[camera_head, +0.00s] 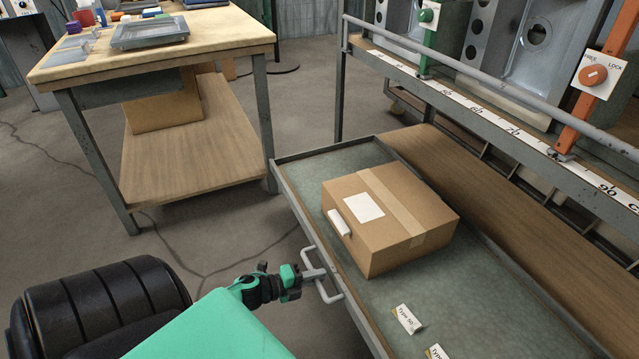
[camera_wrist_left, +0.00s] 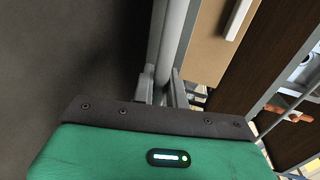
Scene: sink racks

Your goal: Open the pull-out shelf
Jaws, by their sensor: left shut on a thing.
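The pull-out shelf (camera_head: 345,160) is a green-grey tray with a metal rim. It stands out from the rack, with its inner part next to the brown lower deck. A grey bar handle (camera_head: 308,254) is fixed on its near left side. My left gripper (camera_head: 318,274) is shut on this handle. In the left wrist view the fingers (camera_wrist_left: 162,90) are at the handle, partly hidden by the green wrist housing. A closed cardboard box (camera_head: 388,215) with a white label sits on the shelf. My right gripper is not in view.
Two small type labels (camera_head: 407,319) lie on the shelf's near part. A wooden workbench (camera_head: 150,60) with trays stands at the upper left. The rack's ruler-marked rail (camera_head: 500,128) runs above the shelf at right. Bare concrete floor lies between bench and shelf.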

